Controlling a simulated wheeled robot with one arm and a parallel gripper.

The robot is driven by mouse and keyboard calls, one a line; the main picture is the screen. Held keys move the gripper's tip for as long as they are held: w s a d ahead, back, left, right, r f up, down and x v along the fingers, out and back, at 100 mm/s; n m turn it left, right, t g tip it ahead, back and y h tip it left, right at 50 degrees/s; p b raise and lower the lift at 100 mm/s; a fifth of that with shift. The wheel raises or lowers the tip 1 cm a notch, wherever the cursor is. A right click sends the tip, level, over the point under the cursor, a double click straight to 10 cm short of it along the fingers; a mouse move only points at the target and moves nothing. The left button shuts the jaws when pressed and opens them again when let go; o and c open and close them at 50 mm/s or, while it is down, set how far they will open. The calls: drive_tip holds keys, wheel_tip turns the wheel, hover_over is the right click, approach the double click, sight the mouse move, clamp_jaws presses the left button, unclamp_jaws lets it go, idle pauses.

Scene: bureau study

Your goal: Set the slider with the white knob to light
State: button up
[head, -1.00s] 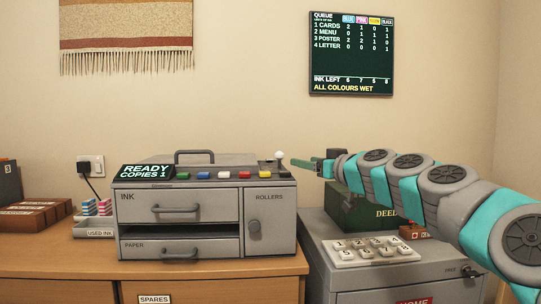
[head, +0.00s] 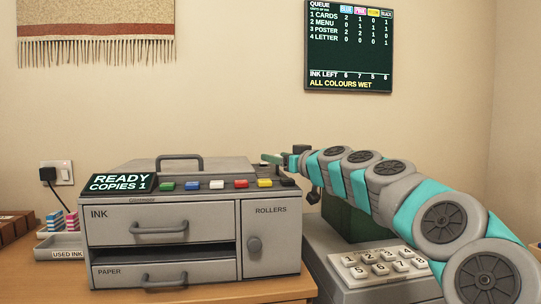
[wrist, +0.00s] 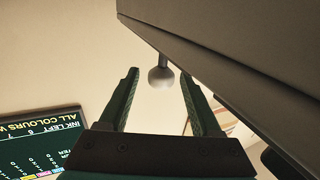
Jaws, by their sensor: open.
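The grey printing machine (head: 113,240) stands on the desk, with its slider at the right end of its top. In the wrist view the slider's white round knob (wrist: 160,79) sits on a short stem, between the tips of my two open fingers. In the head view the knob is hidden by my gripper (head: 270,159), which is at the machine's top right corner. My gripper is open, with gaps on both sides of the knob. The slider's labels and position cannot be read here.
A row of coloured keys (head: 241,184) runs along the machine's top, beside a display (head: 121,183) reading READY COPIES 1. A numbered keypad (head: 380,266) lies on the cabinet to the right, below my arm. A queue board (head: 349,45) hangs on the wall.

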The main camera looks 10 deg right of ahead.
drive_tip(key=shift+x, duration=1.7)
clamp_jaws()
